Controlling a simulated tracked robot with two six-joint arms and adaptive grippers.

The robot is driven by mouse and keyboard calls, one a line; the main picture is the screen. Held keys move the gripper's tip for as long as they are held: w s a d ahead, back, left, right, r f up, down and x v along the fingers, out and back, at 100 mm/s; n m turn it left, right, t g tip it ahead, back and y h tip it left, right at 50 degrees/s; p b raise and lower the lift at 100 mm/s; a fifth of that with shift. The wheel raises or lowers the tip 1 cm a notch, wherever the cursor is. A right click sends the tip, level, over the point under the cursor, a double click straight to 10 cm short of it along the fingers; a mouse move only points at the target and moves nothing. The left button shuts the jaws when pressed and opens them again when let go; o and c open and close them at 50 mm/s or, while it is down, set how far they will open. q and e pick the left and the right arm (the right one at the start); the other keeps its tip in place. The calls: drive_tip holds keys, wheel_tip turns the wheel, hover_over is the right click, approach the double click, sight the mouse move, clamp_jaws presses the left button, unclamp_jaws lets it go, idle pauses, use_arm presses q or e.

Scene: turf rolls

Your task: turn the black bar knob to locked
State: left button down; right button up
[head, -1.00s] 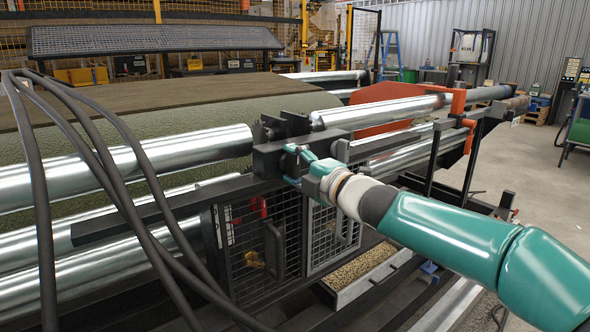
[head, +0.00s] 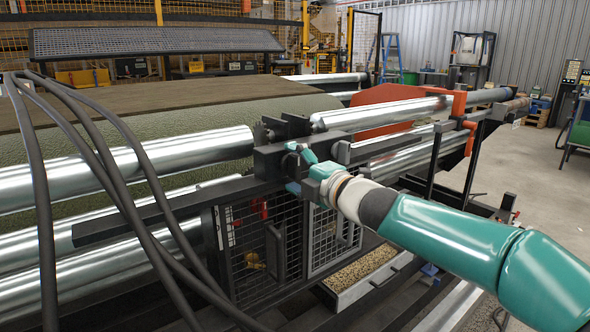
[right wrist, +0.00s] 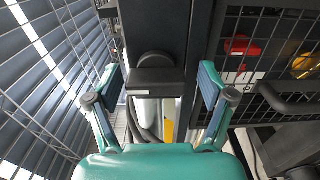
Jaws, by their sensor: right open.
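The black bar knob (right wrist: 151,82) shows in the right wrist view as a dark bar lying crosswise in front of a rounded black hub, on a dark upright post. My right gripper (right wrist: 159,80) is open, with one teal finger to each side of the bar and a visible gap on both sides. In the head view my right gripper (head: 293,168) is at the dark bracket of the roller frame, its fingers pointing left. There the knob cannot be made out behind the gripper and bracket. My left gripper is not in view.
Shiny rollers (head: 215,148) run across the frame. A mesh guard (head: 335,235) stands below the gripper. The right wrist view shows red (right wrist: 240,46) and yellow (right wrist: 305,66) parts behind mesh, and a dark handle (right wrist: 285,103) at right. Black cables (head: 95,150) hang at left.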

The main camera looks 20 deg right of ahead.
drive_tip(key=v, duration=1.2)
